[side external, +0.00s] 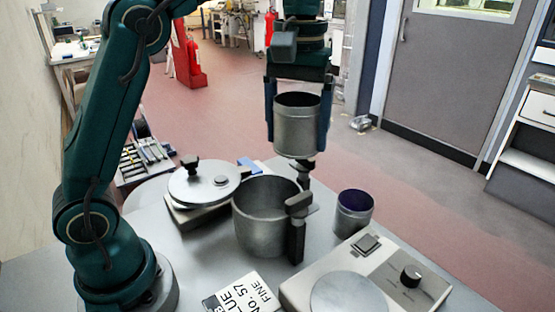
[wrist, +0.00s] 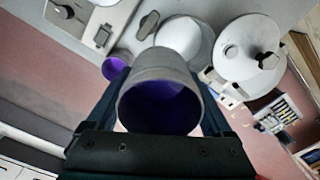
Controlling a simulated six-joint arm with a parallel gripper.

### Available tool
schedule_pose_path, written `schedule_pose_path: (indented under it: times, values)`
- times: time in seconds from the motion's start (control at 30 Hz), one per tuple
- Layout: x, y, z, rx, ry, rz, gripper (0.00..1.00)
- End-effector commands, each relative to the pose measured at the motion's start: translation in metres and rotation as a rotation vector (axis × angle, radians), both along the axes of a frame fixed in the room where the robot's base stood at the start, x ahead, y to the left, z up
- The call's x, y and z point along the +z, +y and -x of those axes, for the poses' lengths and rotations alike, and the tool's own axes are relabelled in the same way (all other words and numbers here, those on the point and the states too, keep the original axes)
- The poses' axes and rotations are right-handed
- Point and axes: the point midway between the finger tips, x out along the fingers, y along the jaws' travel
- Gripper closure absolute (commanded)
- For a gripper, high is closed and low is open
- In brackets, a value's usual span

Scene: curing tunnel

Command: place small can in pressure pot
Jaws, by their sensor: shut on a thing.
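My gripper (side external: 298,118) is shut on a small grey metal can (side external: 298,135), held upright above the table. In the wrist view the can (wrist: 158,100) shows a purple inside between the fingers. The pressure pot (side external: 262,228) stands open on the table, below and slightly left of the held can in the side view, with its black handle toward the right. In the wrist view the pot (wrist: 180,38) is partly hidden behind the can. The pot's lid (side external: 204,184) lies apart, to the left of the pot, with a black knob.
A second grey can (side external: 354,212) with a purple inside stands right of the pot. A grey device (side external: 375,280) with a knob and round plate is at the front right. A labelled white box (side external: 243,295) lies in front of the pot.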

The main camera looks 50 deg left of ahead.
Motion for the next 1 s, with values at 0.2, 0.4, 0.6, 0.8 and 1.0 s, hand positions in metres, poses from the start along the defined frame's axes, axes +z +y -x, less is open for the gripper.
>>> schedule_pose_path:
  times: [0.2, 0.4, 0.6, 0.8, 1.0]
  values:
    - [0.014, 0.035, 0.014, -0.003, -0.002, 0.000, 0.94]
    - [0.010, 0.043, 0.022, -0.098, -0.003, -0.001, 0.94]
    - [-0.004, 0.043, 0.025, -0.178, -0.003, -0.001, 0.94]
    - [-0.015, 0.042, 0.029, -0.232, 0.000, 0.000, 0.94]
    - [-0.034, 0.042, 0.030, -0.244, 0.005, 0.001, 0.94]
